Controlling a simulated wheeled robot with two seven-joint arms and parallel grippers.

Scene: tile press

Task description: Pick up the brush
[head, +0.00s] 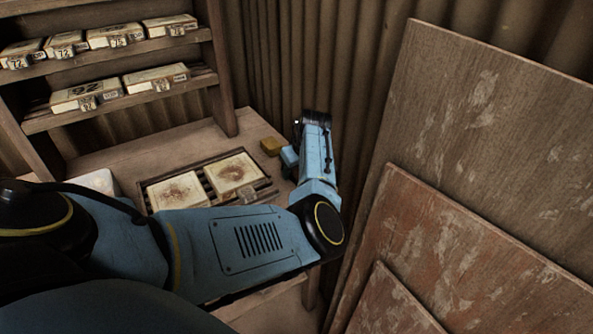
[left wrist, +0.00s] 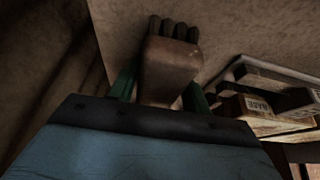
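The brush is a small tan-brown block (head: 270,146) on the bench in the head view, at the right of the tile tray. In the left wrist view the brush (left wrist: 172,55) is close ahead, with several dark stubs at its far end. My left gripper (head: 290,157) is right beside it in the head view. In the left wrist view its green fingers (left wrist: 160,92) lie on either side of the brush's near part. Whether they press on it is too dark to tell. My right gripper is out of view.
A dark tray (head: 145,189) holding two stained tiles (head: 180,192) (head: 235,174) lies on the bench. A shelf (head: 125,98) with several numbered boxes stands behind left. Large boards (head: 480,130) lean at the right, close to my left arm. Corrugated wall is behind.

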